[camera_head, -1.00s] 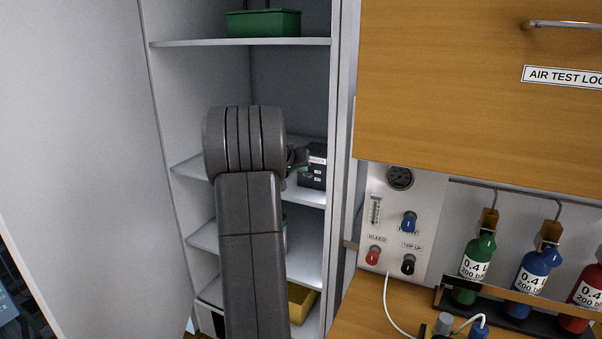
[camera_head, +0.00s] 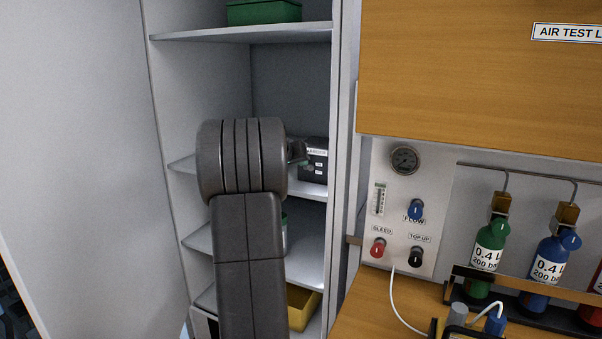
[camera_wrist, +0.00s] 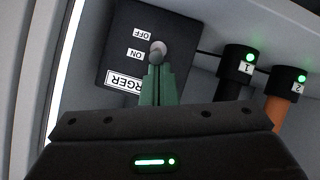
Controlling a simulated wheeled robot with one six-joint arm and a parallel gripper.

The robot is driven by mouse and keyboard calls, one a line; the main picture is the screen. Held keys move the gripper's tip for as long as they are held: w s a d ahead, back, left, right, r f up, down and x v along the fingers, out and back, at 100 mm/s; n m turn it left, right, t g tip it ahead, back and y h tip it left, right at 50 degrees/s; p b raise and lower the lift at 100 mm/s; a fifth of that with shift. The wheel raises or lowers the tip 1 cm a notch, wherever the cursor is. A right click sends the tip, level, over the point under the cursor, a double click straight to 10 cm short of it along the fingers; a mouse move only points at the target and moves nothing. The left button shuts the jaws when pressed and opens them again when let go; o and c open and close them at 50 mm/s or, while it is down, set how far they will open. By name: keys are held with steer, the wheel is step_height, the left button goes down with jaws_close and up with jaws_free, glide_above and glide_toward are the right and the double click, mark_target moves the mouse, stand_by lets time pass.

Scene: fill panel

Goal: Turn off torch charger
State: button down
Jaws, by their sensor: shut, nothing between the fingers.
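The torch charger (camera_head: 316,162) is a dark box on a middle shelf of the open cabinet, partly hidden behind my arm. In the wrist view its face (camera_wrist: 118,55) shows OFF and ON labels upside down. A grey toggle switch (camera_wrist: 157,49) with a round tip stands beside them; I cannot tell which way it is set. My gripper (camera_wrist: 158,70) has green fingers, shut and empty, with their tips at the toggle. They overlap its lower part in the picture; contact is unclear. Two torches, 1 (camera_wrist: 237,66) and 2 (camera_wrist: 287,86), show green lights.
The cabinet's side wall and shelf edges (camera_head: 312,192) closely surround my arm. A green box (camera_head: 264,12) is on the shelf above and a yellow bin (camera_head: 302,306) is below. To the right are a gauge panel (camera_head: 398,205) and small gas bottles (camera_head: 489,258).

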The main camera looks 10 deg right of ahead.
steer(key=shift+s+a+f+t+h+b, duration=0.15)
steer(key=shift+f+t+h+b, duration=0.4)
steer(key=shift+b, duration=3)
steer(key=shift+s+a+f+t+h+b, duration=0.1)
steer(key=shift+s+f+t+h+b, duration=0.45)
steer(key=shift+b, duration=2.95)
steer(key=b, duration=0.2)
steer(key=shift+w+f+t+b, duration=0.2)
steer(key=shift+w+t+b, duration=0.1)
steer(key=shift+r+p, duration=0.3)
steer(key=shift+p, duration=0.05)
steer(key=shift+s+f+y, duration=0.1)
steer(key=shift+y, duration=0.2)
